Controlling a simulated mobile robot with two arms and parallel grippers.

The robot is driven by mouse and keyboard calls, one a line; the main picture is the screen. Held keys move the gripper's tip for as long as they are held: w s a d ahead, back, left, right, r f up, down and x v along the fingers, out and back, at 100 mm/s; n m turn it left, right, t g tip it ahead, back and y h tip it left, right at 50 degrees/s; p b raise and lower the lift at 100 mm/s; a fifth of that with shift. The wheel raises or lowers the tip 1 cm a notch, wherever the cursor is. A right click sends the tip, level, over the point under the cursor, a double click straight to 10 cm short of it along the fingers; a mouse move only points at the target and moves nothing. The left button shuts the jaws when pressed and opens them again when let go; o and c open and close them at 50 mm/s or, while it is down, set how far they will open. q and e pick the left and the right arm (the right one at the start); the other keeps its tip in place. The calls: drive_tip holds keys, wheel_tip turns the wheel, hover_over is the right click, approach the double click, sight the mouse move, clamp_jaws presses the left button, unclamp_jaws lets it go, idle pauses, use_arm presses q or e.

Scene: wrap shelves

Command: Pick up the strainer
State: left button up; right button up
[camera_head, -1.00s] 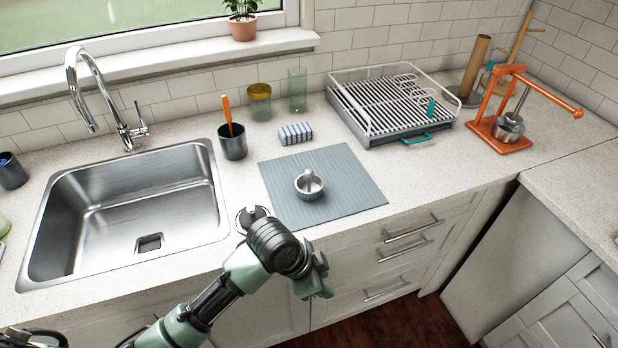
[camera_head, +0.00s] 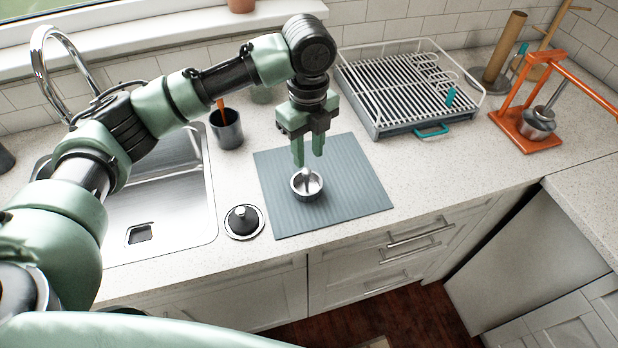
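The strainer (camera_head: 307,189), a small round metal basket with an upright middle post, stands on the grey-blue ribbed mat (camera_head: 350,200). My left gripper (camera_head: 308,160) points down right above it, with its two green fingers apart. The fingertips are near the top of the post, one to each side in this view. I cannot tell whether they touch it. My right gripper is not in view.
A black knob in a metal ring (camera_head: 244,221) sits left of the mat, beside the sink (camera_head: 165,215). A dark cup (camera_head: 227,130) stands behind. A dish rack (camera_head: 400,115) and an orange press (camera_head: 525,130) stand to the right. The counter right of the mat is clear.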

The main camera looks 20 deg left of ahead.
sight(306, 170)
use_arm(q)
drive_tip(key=f, duration=0.1)
drive_tip(key=f+p, duration=0.1)
drive_tip(key=f, duration=0.1)
drive_tip(key=shift+s, duration=0.3)
wheel_tip(306, 170, down, 4)
drive_tip(key=shift+a+r+p, duration=0.1)
drive_tip(key=shift+r+p, duration=0.1)
drive_tip(key=shift+p, duration=0.35)
drive_tip(key=shift+f, duration=0.2)
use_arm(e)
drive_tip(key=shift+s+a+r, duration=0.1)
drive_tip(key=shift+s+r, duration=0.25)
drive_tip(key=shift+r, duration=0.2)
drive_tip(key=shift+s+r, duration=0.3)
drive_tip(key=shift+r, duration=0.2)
use_arm(q)
clamp_jaws()
